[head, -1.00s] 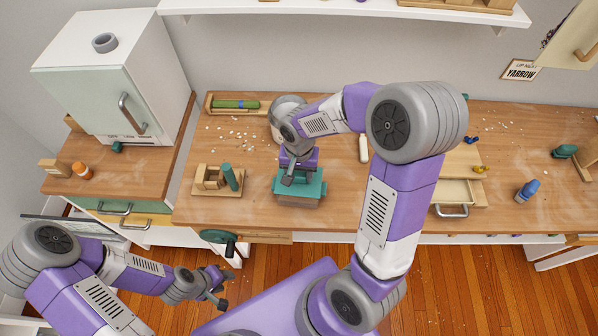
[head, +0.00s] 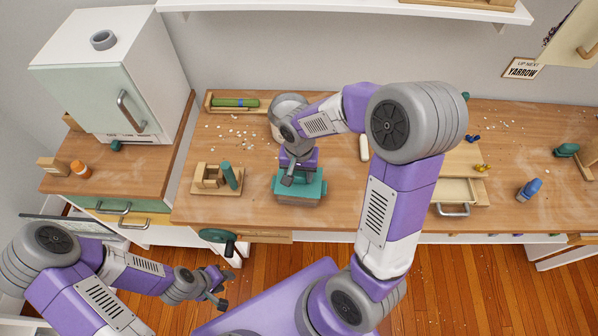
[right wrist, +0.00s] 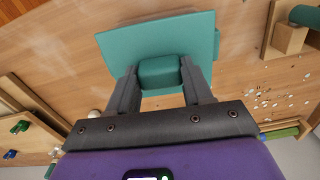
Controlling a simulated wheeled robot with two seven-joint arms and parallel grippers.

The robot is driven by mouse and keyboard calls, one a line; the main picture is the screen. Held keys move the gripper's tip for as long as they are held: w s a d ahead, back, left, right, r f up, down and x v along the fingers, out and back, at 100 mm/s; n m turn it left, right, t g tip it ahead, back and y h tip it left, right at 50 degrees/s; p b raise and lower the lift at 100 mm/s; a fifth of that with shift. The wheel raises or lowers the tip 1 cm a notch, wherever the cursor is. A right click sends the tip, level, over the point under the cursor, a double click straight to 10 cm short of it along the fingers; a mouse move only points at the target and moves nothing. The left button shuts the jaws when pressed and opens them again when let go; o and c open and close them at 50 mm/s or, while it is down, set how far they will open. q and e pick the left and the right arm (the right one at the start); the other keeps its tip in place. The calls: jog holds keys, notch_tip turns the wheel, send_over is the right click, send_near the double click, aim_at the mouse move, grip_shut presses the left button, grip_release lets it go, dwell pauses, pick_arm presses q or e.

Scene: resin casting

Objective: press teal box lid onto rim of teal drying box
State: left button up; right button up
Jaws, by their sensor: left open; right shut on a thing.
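The teal box lid (head: 314,187) is a flat slab with a raised grip block (right wrist: 162,73). My right gripper (head: 290,181) is shut on the grip block, with one finger on each side in the right wrist view (right wrist: 161,78). The lid hides the rim, so I cannot tell whether it is fully seated. My left gripper (head: 219,290) is open and empty, low in front of the bench and away from the box.
A wooden stand with a teal cylinder (head: 229,175) is left of the box. A rounded grey object (head: 287,106) stands behind it, partly hidden by my right arm. An open drawer unit (head: 455,193) is at right. White crumbs (head: 235,132) lie at back left.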

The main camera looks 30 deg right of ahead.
aim_at(299, 175)
jog(key=shift+f, duration=0.35)
jog(key=o, duration=1.1)
jog(key=shift+c, duration=0.2)
notch_tip(299, 175, up, 8)
jog(key=shift+f+p, duration=0.2)
jog(key=shift+p, duration=0.55)
